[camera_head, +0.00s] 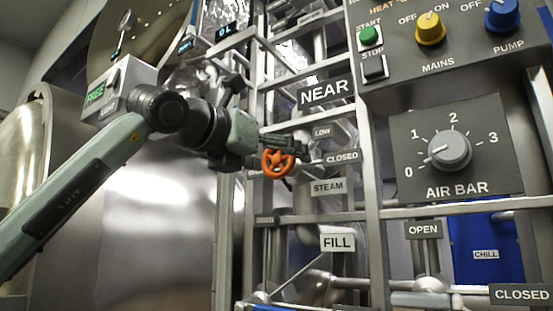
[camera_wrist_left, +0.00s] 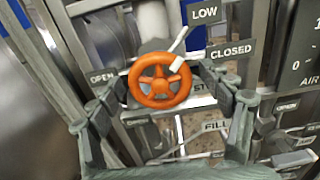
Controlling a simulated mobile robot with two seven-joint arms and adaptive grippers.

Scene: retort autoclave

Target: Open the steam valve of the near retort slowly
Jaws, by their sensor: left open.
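The steam valve's orange handwheel (camera_head: 278,163) sits in front of the pipe frame, beside the STEAM label (camera_head: 328,187). It also shows in the left wrist view (camera_wrist_left: 147,94). A white pointer by the wheel (camera_wrist_left: 177,66) lies near the CLOSED label (camera_wrist_left: 231,51), with the LOW label (camera_wrist_left: 204,12) above. My left gripper (camera_head: 290,146) is at the wheel. In the left wrist view its open fingers (camera_wrist_left: 158,92) stand on either side of the rim; whether they touch it I cannot tell. My right gripper is not in view.
The NEAR sign (camera_head: 325,93) hangs on the frame above the wheel. The FILL label (camera_head: 338,242) is below. A control panel with MAINS and PUMP knobs (camera_head: 502,14) and an AIR BAR dial (camera_head: 449,151) stands to the right. Metal bars and pipes surround the wheel closely.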

